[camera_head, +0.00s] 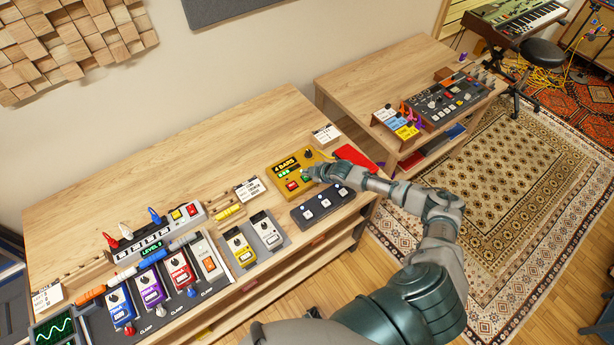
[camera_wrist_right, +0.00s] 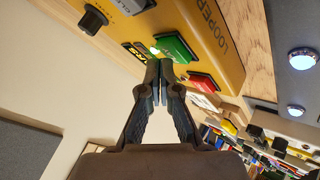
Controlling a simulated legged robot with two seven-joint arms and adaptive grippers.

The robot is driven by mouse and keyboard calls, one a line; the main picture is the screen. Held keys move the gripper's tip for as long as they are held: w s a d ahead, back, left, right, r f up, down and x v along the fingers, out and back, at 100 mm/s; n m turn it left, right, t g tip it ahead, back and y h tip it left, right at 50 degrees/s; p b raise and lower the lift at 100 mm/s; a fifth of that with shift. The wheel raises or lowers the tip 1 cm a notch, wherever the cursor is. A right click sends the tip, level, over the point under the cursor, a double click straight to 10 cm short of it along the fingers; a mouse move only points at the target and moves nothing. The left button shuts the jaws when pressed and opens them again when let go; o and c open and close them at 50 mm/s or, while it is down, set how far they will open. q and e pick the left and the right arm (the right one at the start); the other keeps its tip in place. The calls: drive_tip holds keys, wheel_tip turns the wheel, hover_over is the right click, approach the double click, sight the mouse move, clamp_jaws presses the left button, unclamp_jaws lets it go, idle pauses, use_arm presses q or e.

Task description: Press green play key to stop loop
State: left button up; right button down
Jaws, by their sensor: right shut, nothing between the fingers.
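The yellow looper box (camera_head: 285,168) sits on the wooden bench, with a dark "4 BARS" display, a black knob, a red key (camera_head: 292,186) and a green key (camera_head: 306,178). My right gripper (camera_head: 308,172) reaches over its right side, close to the green key. In the right wrist view the green key (camera_wrist_right: 176,47) is just beyond the shut fingertips (camera_wrist_right: 162,75), and the red key (camera_wrist_right: 203,83) lies to the right. The fingers are empty. I cannot tell whether the tips touch the green key. My left gripper is not in view.
A dark footswitch bar (camera_head: 322,205) stands in front of the looper, and a red flat item (camera_head: 355,157) lies behind my wrist. Grey and yellow pedals (camera_head: 240,246) stand to the left. Bare bench (camera_head: 170,160) lies behind.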

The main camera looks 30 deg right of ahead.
drive_tip(key=shift+f+b, duration=0.3)
drive_tip(key=shift+f, duration=0.25)
idle(0.9)
drive_tip(key=shift+r, duration=0.15)
drive_tip(key=shift+r+p, duration=0.85)
drive_tip(key=shift+p, duration=0.05)
wheel_tip(320, 180, up, 5)
drive_tip(key=p, duration=0.4)
drive_tip(key=shift+p, duration=0.35)
